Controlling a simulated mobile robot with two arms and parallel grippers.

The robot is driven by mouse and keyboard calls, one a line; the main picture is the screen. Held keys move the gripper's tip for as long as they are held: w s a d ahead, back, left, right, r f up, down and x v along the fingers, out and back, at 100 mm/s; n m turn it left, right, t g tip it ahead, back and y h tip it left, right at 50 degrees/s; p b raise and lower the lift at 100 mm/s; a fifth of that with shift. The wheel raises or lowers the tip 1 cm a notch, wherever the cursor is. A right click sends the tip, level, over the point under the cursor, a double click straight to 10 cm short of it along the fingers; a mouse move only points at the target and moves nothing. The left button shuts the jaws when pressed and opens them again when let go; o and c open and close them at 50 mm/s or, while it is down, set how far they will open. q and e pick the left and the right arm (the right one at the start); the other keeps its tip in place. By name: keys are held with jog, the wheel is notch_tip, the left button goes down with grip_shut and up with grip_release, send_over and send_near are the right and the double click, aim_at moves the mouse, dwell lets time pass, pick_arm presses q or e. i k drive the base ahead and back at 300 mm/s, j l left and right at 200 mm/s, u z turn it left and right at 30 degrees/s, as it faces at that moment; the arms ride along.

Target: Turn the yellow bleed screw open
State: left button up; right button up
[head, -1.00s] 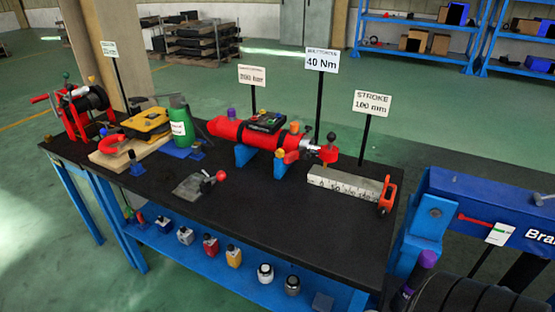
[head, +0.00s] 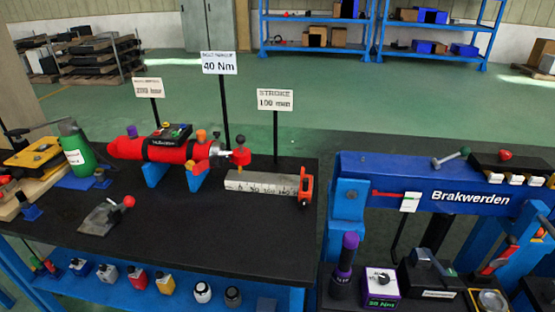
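A red cylinder (head: 128,148) with a black band lies on blue supports on the black workbench, left of the middle in the head view. An orange knob (head: 201,135) stands on top near its right end. A small amber-yellow piece (head: 190,163) sits low on its front near that end; it may be the bleed screw, but it is too small to tell its shape or how far it is turned. A purple cap (head: 132,131) tops the left end. Neither of my grippers is in view.
A lever plate (head: 98,219) with a red ball and a steel measuring block (head: 262,183) lie on the bench (head: 180,230). Sign posts stand behind the cylinder. A green bottle (head: 75,150) is at left. A blue frame (head: 430,185) marked Brakwerden stands at right.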

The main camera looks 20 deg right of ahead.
aim_at(188, 165)
jog(key=i+j+z, duration=0.2)
jog(key=j+z, duration=0.3)
jog(key=i+j+z, duration=0.1)
jog(key=j+z, duration=0.2)
jog(key=z, duration=0.15)
jog(key=j+z, duration=1)
